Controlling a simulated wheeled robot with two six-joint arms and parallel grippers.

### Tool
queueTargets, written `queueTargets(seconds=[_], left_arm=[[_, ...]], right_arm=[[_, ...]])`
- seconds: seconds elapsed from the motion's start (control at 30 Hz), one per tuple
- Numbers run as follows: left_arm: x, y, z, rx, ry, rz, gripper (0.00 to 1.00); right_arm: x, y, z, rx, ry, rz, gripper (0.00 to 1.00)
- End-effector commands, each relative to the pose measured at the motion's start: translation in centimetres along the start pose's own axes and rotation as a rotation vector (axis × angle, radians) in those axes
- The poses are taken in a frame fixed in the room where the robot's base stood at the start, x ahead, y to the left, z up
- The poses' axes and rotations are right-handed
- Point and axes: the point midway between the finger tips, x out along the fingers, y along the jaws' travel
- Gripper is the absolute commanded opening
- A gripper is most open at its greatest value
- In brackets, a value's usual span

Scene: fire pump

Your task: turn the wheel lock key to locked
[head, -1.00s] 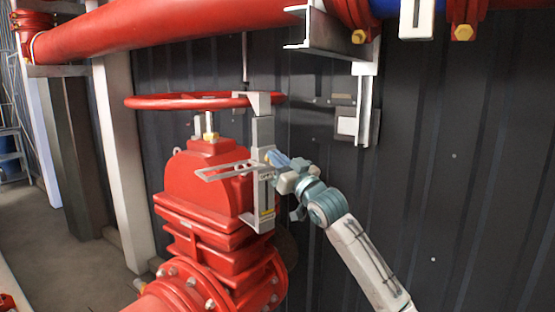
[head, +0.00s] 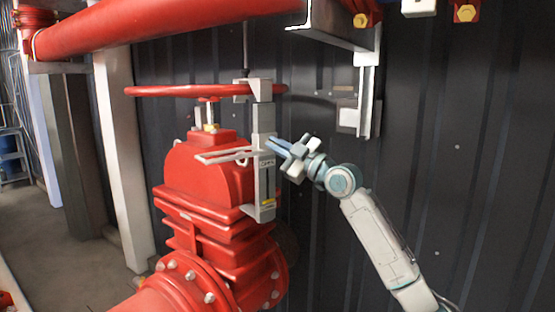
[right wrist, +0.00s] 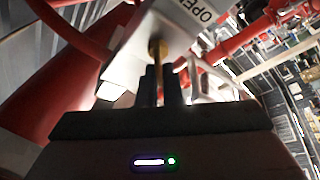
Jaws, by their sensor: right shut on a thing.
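The red handwheel (head: 190,91) lies level above the red valve body (head: 205,170). A grey metal wheel lock (head: 264,185) hangs upright from its rim, with a bar reaching left. In the right wrist view the lock's pale face (right wrist: 150,35) carries the letters "OPEN", partly cut off. A small brass key (right wrist: 157,52) stands out from that face. My right gripper (head: 272,144) is at the right side of the lock. Its dark fingers (right wrist: 160,88) are shut on the brass key. The key is too small to make out in the head view. My left gripper is not in view.
A large red pipe (head: 180,28) crosses above the wheel. A steel bracket (head: 365,95) hangs from above, right of the lock. A dark corrugated wall (head: 450,170) stands behind. A white post (head: 122,170) is at the left.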

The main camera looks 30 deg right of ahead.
Motion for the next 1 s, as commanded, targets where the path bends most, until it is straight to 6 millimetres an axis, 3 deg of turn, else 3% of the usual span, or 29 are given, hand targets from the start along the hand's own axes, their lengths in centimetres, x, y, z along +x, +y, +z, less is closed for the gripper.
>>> queueTargets(seconds=[0.03, 0.3, 0.7, 1.0], left_arm=[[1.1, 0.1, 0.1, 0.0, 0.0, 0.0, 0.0], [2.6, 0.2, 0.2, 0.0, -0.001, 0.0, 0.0], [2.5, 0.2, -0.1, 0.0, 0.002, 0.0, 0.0], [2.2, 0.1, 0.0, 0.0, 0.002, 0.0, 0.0]], right_arm=[[-0.2, -0.5, 0.5, -0.039, -0.003, -0.02, 0.0], [-0.1, -0.5, 0.3, -0.278, -0.003, -0.12, 0.0], [0.0, -0.5, 0.3, -0.591, -0.004, -0.252, 0.0], [-0.1, -0.6, 0.3, -0.73, -0.004, -0.308, 0.0]])
